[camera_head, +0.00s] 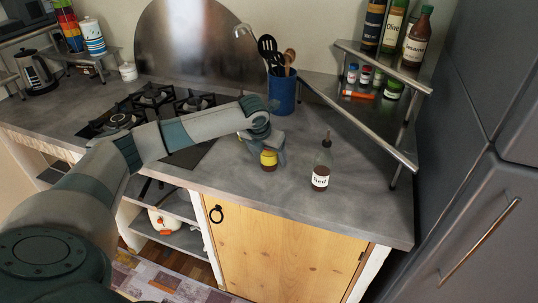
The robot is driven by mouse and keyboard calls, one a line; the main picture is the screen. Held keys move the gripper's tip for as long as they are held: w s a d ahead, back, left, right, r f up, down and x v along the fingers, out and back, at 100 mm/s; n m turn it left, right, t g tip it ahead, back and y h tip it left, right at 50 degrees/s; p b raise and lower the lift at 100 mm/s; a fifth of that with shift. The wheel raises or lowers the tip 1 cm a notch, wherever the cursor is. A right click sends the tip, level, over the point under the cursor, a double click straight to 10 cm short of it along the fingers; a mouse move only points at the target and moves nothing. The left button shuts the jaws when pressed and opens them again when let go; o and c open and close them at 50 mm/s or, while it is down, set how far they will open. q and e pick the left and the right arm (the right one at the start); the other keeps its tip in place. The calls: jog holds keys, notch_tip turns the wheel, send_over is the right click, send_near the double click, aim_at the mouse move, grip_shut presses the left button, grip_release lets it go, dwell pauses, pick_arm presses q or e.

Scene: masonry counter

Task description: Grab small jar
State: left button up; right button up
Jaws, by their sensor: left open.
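A small jar (268,161) with a yellow label and dark contents stands on the grey counter near its front edge. My left arm reaches in from the left, and its gripper (261,146) points down at the jar. The gripper is open and hides the jar's top. One finger seems to be beside the jar; I cannot tell whether it touches. My right gripper is not in view.
A bottle labelled "Red" (321,170) stands right of the jar. Behind are a blue utensil pot (282,93) and a metal corner shelf (385,52) with bottles and small jars. A gas hob (153,97) lies to the left. Counter between jar and bottle is clear.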

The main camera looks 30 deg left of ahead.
pick_arm(q)
jog(key=c, duration=1.4)
jog(key=shift+r, duration=0.15)
jog(key=shift+c, duration=0.2)
notch_tip(320, 180, up, 9)
jog(key=b, duration=0.2)
jog(key=shift+b, duration=0.3)
jog(key=shift+r, duration=0.4)
